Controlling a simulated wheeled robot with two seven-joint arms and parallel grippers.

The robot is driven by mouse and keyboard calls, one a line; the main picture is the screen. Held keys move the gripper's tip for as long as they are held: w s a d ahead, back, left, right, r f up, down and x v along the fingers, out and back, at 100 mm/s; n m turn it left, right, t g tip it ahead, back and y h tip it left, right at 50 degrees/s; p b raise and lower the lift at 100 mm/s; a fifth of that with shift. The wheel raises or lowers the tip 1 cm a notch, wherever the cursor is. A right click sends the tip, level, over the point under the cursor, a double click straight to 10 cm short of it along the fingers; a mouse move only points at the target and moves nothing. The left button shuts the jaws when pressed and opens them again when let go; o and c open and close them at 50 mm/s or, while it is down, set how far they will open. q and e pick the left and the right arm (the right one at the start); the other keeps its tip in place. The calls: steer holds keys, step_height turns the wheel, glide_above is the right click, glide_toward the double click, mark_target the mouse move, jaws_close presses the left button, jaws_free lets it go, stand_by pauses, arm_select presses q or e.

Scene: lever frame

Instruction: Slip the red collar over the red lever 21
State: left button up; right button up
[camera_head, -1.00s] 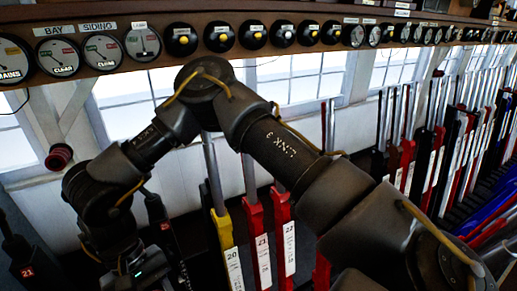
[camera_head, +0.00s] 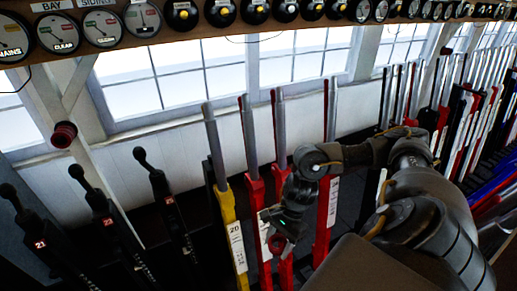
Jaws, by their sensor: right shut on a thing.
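The red lever 21 (camera_head: 253,165) stands upright just right of the yellow lever 20. Its steel handle top is bare, and part of its white plate shows low down. My right gripper (camera_head: 276,240) points down in front of the lower part of lever 21 and the red lever beside it. It is shut on a small dark red thing, which I take for the red collar (camera_head: 278,245); the fingers and wrist hide much of it. It is apart from the lever's handle top. My left gripper is not in view.
The yellow lever 20 (camera_head: 226,205) and another red lever (camera_head: 280,150) flank lever 21 closely. Short black levers (camera_head: 105,215) with red tags stand at the left. A dark red cylinder (camera_head: 63,134) sits on the wall post. Gauges (camera_head: 100,28) line the shelf above.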

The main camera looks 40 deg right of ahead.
steer(key=w+d+r+m+t, duration=0.1)
steer(key=d+r+m, duration=0.45)
steer(key=d, duration=1.05)
steer(key=w+d+r+m+t+h, duration=0.1)
steer(key=w+d+r, duration=0.25)
steer(key=r, duration=0.35)
steer(key=w+d+r+m, duration=0.1)
steer(key=w+d+r, duration=0.1)
steer(key=d+r, duration=0.35)
steer(key=w+a+r+m+h, duration=0.1)
steer(key=w+a+r+m, duration=0.2)
steer(key=r, duration=0.4)
steer(key=w+a+r+m+h, duration=0.1)
steer(key=w+a+r+m, duration=0.2)
steer(key=w+a+r, duration=0.2)
steer(key=w+a+r+m+t, duration=0.1)
steer(key=w+a+r+m, duration=0.2)
steer(key=w+r, duration=0.3)
step_height(320, 180, up, 3)
steer(key=shift+w+a+f+m+h, duration=0.15)
steer(key=shift+a+f+m+h, duration=0.05)
steer(key=shift+a+m+h, duration=0.2)
steer(key=shift+w+a, duration=0.1)
